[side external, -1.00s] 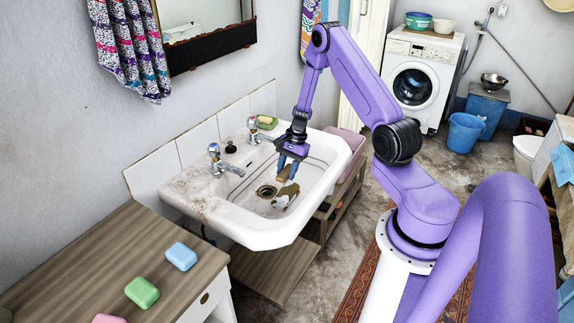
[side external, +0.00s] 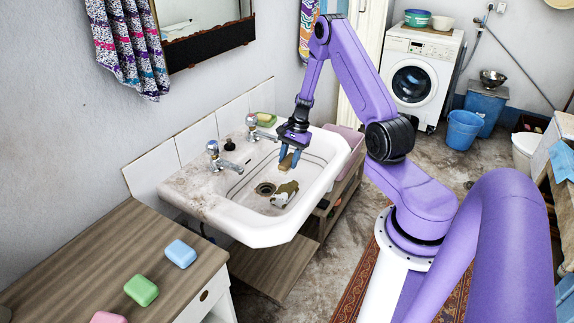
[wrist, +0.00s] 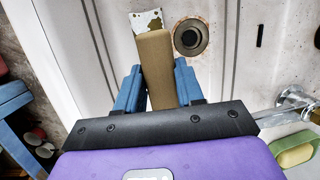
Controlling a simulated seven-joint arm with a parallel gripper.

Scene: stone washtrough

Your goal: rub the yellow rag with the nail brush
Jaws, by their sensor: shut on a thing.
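The nail brush, a tan block (side external: 286,162), is held by my gripper (side external: 289,155) over the sink basin. In the wrist view the brush (wrist: 155,60) sits between the two blue fingers of my gripper (wrist: 158,78), which are shut on it. Its bristles are not visible. The rag (side external: 284,194), crumpled, brownish-yellow with pale patches, lies on the basin floor beside the drain. In the wrist view only a pale speckled piece of the rag (wrist: 147,19) shows beyond the brush's far end. The brush looks slightly above the rag in the side view.
The white sink (side external: 262,232) has a raised rim around the work. The drain (wrist: 190,37) is right beside the brush in the wrist view. Two taps (side external: 222,160) and a green soap dish (side external: 266,120) stand along the back. Several soap bars lie on the wooden counter (side external: 95,255).

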